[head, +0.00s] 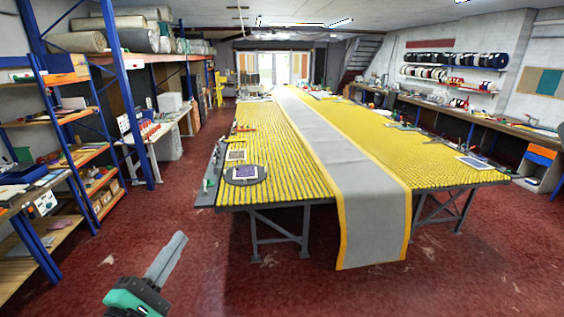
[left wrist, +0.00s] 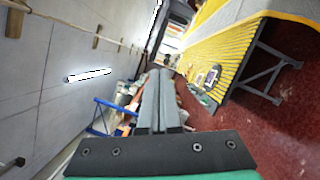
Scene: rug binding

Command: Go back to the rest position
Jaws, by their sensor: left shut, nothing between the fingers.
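My left gripper (head: 172,258) shows at the lower left of the head view, over the red floor and well apart from the table. In the left wrist view its two grey fingers (left wrist: 158,100) lie together, shut and empty. My right gripper is in neither view. The long work table with a ribbed yellow top (head: 270,155) fills the middle of the head view. A grey rug runner with yellow bound edges (head: 345,180) lies along it and hangs over the near end.
Blue metal shelving (head: 130,95) with rolls and boxes stands on the left. A long workbench (head: 480,130) runs along the right wall. Tools and small frames (head: 244,172) lie on the table's near left corner. The red floor (head: 290,285) in front is clear.

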